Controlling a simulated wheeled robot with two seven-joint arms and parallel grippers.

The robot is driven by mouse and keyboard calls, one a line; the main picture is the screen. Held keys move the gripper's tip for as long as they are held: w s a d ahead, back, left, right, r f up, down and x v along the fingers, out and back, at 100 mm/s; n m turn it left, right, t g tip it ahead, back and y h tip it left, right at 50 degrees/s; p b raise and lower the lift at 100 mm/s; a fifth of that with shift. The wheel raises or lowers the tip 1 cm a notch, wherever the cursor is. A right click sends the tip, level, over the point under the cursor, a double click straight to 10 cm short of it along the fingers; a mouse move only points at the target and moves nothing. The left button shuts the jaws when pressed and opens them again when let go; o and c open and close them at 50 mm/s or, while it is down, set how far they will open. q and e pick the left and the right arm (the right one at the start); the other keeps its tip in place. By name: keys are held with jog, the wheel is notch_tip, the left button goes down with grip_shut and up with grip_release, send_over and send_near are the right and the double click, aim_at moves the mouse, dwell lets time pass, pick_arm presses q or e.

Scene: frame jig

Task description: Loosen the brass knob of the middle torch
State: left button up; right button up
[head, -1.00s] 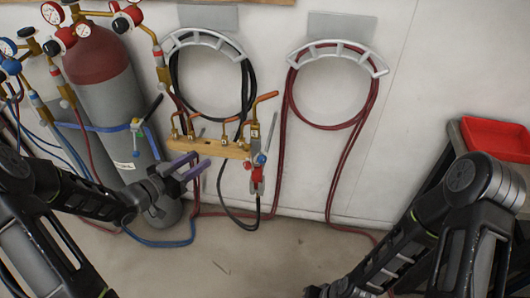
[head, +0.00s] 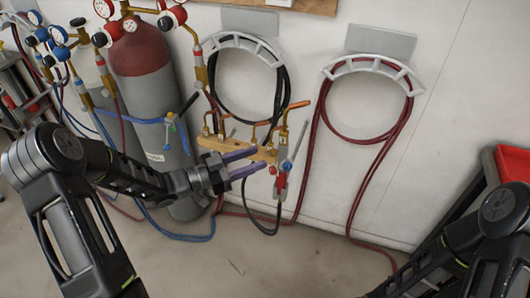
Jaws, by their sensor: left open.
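A wooden rack (head: 212,144) on the wall carries several brass and copper torch parts. A torch (head: 283,165) with red and blue knobs hangs at its right end. Copper-coloured torch tips (head: 298,105) stick up above the rack. I cannot make out the middle torch's brass knob; it is too small or hidden behind my fingers. My left gripper (head: 259,160) has purple fingers, apart and empty, pointing right across the front of the rack, just left of the right-end torch. I cannot tell whether they touch anything. My right gripper is out of view; only its arm shows at lower right.
A grey gas cylinder (head: 150,98) with a red top and gauges stands left of the rack. Black hose (head: 215,85) and red hose (head: 322,112) hang on wall holders. A red tray (head: 513,163) is at the right edge. The floor in front is clear.

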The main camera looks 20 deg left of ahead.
aim_at(271, 153)
pick_arm(q)
jog(key=x, duration=0.4)
jog(key=shift+p, duration=0.4)
grip_shut()
